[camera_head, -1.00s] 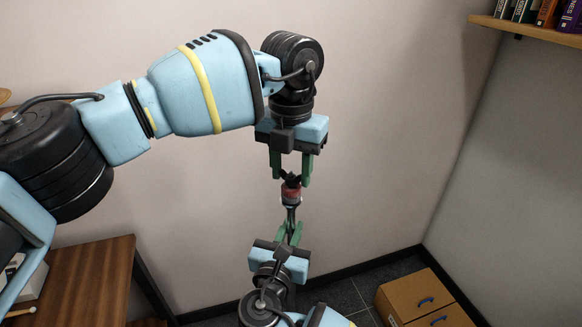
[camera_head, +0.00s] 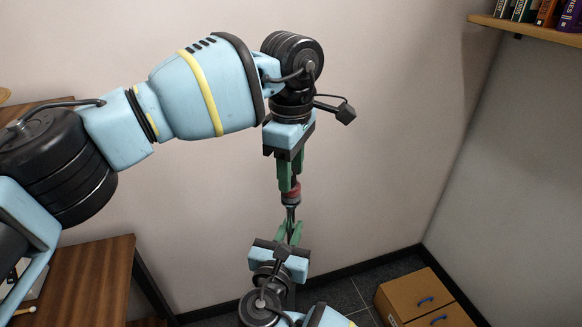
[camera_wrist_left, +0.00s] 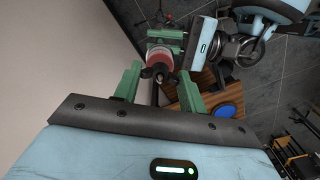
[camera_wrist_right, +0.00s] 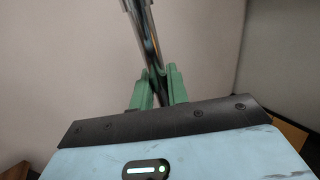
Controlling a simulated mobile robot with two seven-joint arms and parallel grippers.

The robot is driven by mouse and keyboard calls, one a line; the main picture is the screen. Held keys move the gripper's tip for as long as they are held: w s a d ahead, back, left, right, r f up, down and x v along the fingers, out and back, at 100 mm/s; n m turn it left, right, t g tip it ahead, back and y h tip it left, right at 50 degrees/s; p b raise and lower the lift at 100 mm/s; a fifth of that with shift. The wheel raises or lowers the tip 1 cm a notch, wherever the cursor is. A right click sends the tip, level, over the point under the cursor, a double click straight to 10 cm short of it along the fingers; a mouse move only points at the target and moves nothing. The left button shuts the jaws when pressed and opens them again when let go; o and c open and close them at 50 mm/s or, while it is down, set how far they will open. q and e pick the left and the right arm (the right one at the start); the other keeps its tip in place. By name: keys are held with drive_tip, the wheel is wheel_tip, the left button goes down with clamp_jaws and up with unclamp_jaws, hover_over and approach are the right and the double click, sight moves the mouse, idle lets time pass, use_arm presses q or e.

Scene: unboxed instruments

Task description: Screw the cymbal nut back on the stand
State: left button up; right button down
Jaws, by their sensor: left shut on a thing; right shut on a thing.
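The stand's thin metal rod (camera_head: 291,213) rises upright between my grippers, with a red felt (camera_head: 293,190) near its top. My left gripper (camera_head: 289,184) points straight down over the rod's top. In the left wrist view its green fingers (camera_wrist_left: 160,80) are on both sides of the small dark nut (camera_wrist_left: 159,72), shut on it. The nut is in line with the red felt (camera_wrist_left: 160,57) below it; the thread is hidden. My right gripper (camera_head: 289,234) is lower, shut on the rod. The right wrist view shows the rod (camera_wrist_right: 148,42) running up from between its fingers (camera_wrist_right: 156,88).
A wooden table (camera_head: 85,285) stands at the lower left. A cardboard box (camera_head: 418,297) with blue handles is on the dark floor at the lower right. A bookshelf (camera_head: 540,32) is at the upper right. The wall (camera_head: 390,130) behind is bare.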

use_arm(q)
drive_tip(key=o, duration=1.2)
use_arm(e)
drive_tip(key=shift+r, duration=0.1)
use_arm(q)
drive_tip(key=shift+r, duration=0.15)
wheel_tip(320, 180, up, 12)
drive_tip(key=shift+f, duration=0.1)
use_arm(e)
drive_tip(key=c, duration=1.3)
unclamp_jaws()
drive_tip(key=shift+s, duration=0.15)
use_arm(q)
drive_tip(key=shift+r, duration=0.35)
use_arm(e)
drive_tip(key=v, duration=0.7)
drive_tip(key=shift+s, duration=0.3)
